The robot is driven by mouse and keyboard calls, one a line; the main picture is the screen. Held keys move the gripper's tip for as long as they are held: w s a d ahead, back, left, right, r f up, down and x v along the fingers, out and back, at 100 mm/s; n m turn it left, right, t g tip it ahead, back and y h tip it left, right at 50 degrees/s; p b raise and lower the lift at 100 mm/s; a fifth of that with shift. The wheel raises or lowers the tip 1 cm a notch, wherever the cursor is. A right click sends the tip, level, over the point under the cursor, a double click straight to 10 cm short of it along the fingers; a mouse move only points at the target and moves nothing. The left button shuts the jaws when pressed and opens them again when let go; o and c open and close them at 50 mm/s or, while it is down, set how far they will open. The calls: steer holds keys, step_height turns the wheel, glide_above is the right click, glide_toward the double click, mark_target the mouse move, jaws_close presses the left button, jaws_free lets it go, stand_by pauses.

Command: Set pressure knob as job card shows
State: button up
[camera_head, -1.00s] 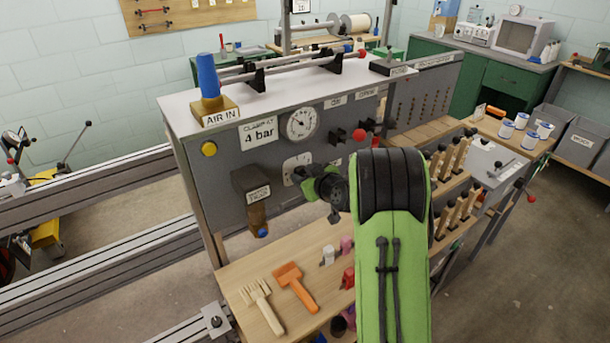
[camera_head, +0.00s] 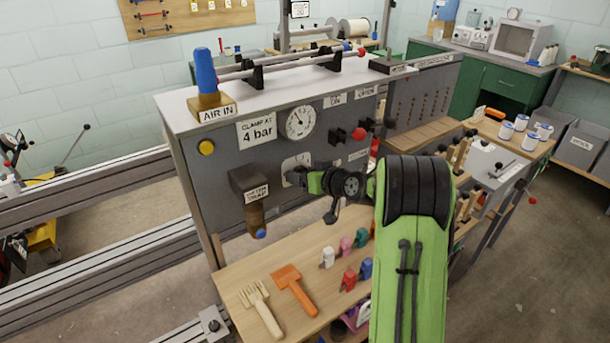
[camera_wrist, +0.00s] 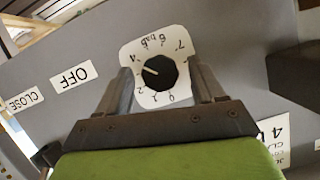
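The pressure knob (camera_wrist: 160,72) is a black knob on a white numbered dial plate (camera_wrist: 152,98), upside down in the wrist view. Its white mark points left and slightly up, close to the 4. In the head view the dial plate (camera_head: 296,162) is partly hidden behind my gripper (camera_head: 297,176). In the wrist view my gripper (camera_wrist: 163,84) is open, with one finger on each side of the knob and gaps between. I cannot tell how near the fingertips are to the panel. The job card (camera_head: 257,131) reads "CLAMP AT 4 bar"; its edge shows in the wrist view (camera_wrist: 274,140).
A round gauge (camera_head: 300,123) sits above the dial. A dark box (camera_head: 249,184) with a brass-coloured part juts from the panel at left. A red button (camera_head: 359,134) is at right.

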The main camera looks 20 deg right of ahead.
steer(key=shift+s, duration=0.1)
steer(key=v, duration=1.5)
steer(key=shift+s, duration=0.3)
steer(key=shift+r, duration=0.1)
